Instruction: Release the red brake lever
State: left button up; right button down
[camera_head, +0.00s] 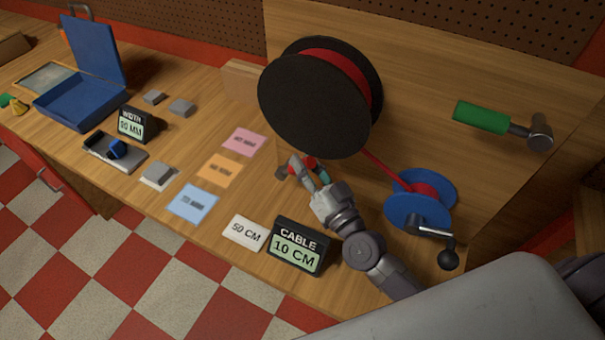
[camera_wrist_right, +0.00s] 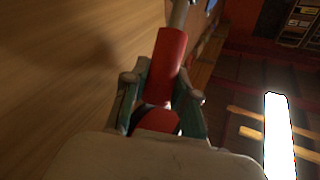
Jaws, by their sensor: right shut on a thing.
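The red brake lever (camera_wrist_right: 168,65) shows in the right wrist view as a red grip on a grey metal rod. My right gripper (camera_wrist_right: 158,98) is shut on it, with one finger on each side of the red grip. In the head view, my right gripper (camera_head: 306,170) is at the foot of the large black reel (camera_head: 312,105) wound with red cable. Only a bit of the red lever (camera_head: 303,164) shows there, and the fingers hide the rest. My left gripper is not in view.
Red cable runs from the black reel to a blue reel (camera_head: 418,210) with a black-knobbed crank. A cable display (camera_head: 298,247) reading 10 CM and a 50 CM card (camera_head: 245,232) lie near the front edge. A green-handled hammer (camera_head: 483,117) is on the back board.

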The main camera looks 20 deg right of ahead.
jog(key=shift+s+d+f+b, duration=0.1)
jog(key=shift+b, duration=0.2)
jog(key=c, duration=1.2)
grip_release()
jog(key=v, duration=0.5)
jog(key=r+v, duration=0.1)
jog(key=v, duration=0.5)
jog(key=r+v, duration=0.1)
jog(key=v, duration=0.4)
jog(key=shift+s+d+f, duration=0.1)
jog(key=shift+s+d, duration=0.05)
jog(key=shift+s, duration=0.35)
